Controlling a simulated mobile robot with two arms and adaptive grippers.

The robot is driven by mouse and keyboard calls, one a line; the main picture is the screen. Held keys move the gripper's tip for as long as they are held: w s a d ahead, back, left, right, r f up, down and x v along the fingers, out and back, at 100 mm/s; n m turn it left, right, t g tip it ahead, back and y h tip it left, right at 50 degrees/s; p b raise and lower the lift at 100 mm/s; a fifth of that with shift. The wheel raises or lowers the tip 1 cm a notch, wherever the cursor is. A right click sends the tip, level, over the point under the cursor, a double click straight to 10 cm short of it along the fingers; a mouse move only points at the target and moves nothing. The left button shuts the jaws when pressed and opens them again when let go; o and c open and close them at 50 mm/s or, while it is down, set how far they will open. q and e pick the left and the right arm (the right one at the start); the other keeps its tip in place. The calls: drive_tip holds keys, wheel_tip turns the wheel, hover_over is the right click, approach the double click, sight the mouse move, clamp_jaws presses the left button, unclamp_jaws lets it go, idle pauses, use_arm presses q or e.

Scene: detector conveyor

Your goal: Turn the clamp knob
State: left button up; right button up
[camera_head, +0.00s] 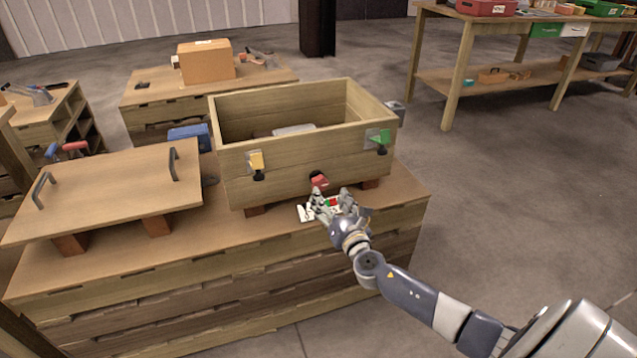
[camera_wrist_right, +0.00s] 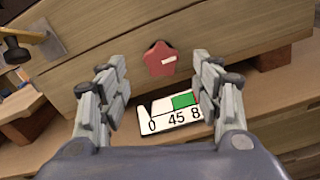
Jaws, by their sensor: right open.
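The clamp knob, a red lobed knob (camera_head: 319,179), sits low on the front wall of the wooden box (camera_head: 290,158). It also shows in the right wrist view (camera_wrist_right: 160,59) with a pale mark on its face. My right gripper (camera_head: 332,196) is open just in front of and below the knob. In the wrist view its fingers (camera_wrist_right: 158,88) stand apart on either side, with the knob beyond and between them, untouched. My left gripper is not in view.
A yellow latch (camera_head: 257,161) and a green latch (camera_head: 378,137) are on the box front. A wooden lid with handles (camera_head: 110,190) rests on blocks to the left. The bench top (camera_head: 400,195) is clear to the right of the gripper.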

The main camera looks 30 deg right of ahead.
sight(322, 185)
drive_tip(key=b+x, duration=0.1)
drive_tip(key=x, duration=0.6)
drive_tip(key=shift+f, duration=0.1)
drive_tip(key=shift+w+d, duration=0.2)
drive_tip(key=shift+w, duration=0.5)
use_arm(q)
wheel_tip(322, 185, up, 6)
drive_tip(key=shift+b, duration=0.3)
use_arm(e)
drive_tip(key=c, duration=1.1)
